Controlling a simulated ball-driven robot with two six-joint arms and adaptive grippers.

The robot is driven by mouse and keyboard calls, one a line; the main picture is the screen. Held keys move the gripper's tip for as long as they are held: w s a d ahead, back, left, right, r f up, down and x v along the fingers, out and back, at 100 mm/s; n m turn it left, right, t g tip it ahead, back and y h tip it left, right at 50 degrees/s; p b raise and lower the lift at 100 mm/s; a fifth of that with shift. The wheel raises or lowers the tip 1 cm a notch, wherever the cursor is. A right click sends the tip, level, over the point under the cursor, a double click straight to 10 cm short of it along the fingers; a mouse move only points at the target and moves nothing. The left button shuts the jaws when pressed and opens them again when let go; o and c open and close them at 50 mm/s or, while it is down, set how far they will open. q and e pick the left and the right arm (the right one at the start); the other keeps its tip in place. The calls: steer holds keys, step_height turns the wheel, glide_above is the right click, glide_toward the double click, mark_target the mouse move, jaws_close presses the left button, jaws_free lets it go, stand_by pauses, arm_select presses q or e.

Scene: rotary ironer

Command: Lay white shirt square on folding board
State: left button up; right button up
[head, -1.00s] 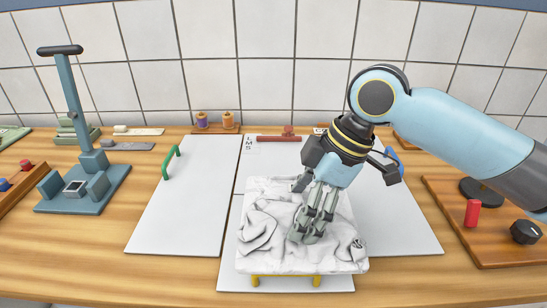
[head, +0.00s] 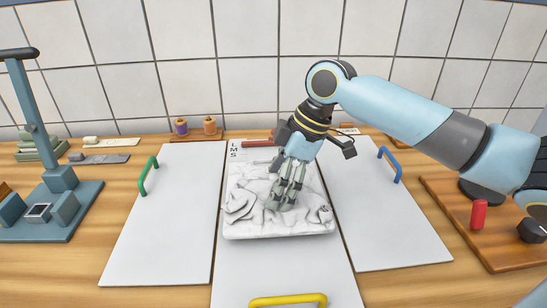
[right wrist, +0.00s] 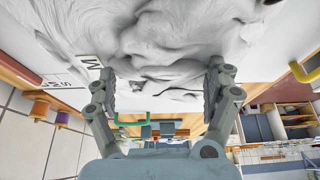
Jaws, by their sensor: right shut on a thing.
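The white shirt (head: 250,218) is a crumpled, roughly square bundle over the middle panel of the folding board (head: 170,225). Its sides run roughly along the panel's edges. My right gripper (head: 281,202) reaches down onto the shirt and is shut on its cloth, right of the bundle's middle. In the right wrist view the shirt (right wrist: 150,30) fills the top, with folds between the two fingers (right wrist: 160,88). Whether the shirt rests on the panel or hangs just above it is hard to tell. My left gripper is not in view.
The board has a green handle (head: 148,175) left, a blue handle (head: 390,164) right and a yellow handle (head: 288,300) in front. A blue-grey stand (head: 50,205) is at the left. A wooden panel (head: 495,240) with a red peg (head: 479,214) is at the right. Thread spools (head: 210,126) stand behind.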

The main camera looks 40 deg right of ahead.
mark_target(268, 163)
steer(key=w+d, duration=0.4)
steer(key=w, duration=0.1)
steer(key=shift+w+d, duration=0.25)
steer(key=shift+d, duration=0.05)
steer(key=shift+w+d+r+p, duration=0.1)
steer(key=shift+w+d+p, duration=0.25)
steer(key=shift+w+d, duration=0.7)
steer(key=shift+a+f, duration=0.2)
steer(key=shift+f, duration=0.45)
steer(key=shift+c, duration=0.5)
steer(key=shift+s+f, duration=0.1)
steer(key=shift+f, duration=0.1)
steer(key=shift+c, duration=0.9)
steer(key=shift+s+f, duration=0.1)
steer(key=shift+s, duration=0.05)
steer(key=o, duration=1.3)
steer(key=shift+f, duration=0.1)
steer(key=shift+o, duration=0.4)
steer(key=shift+r, duration=0.2)
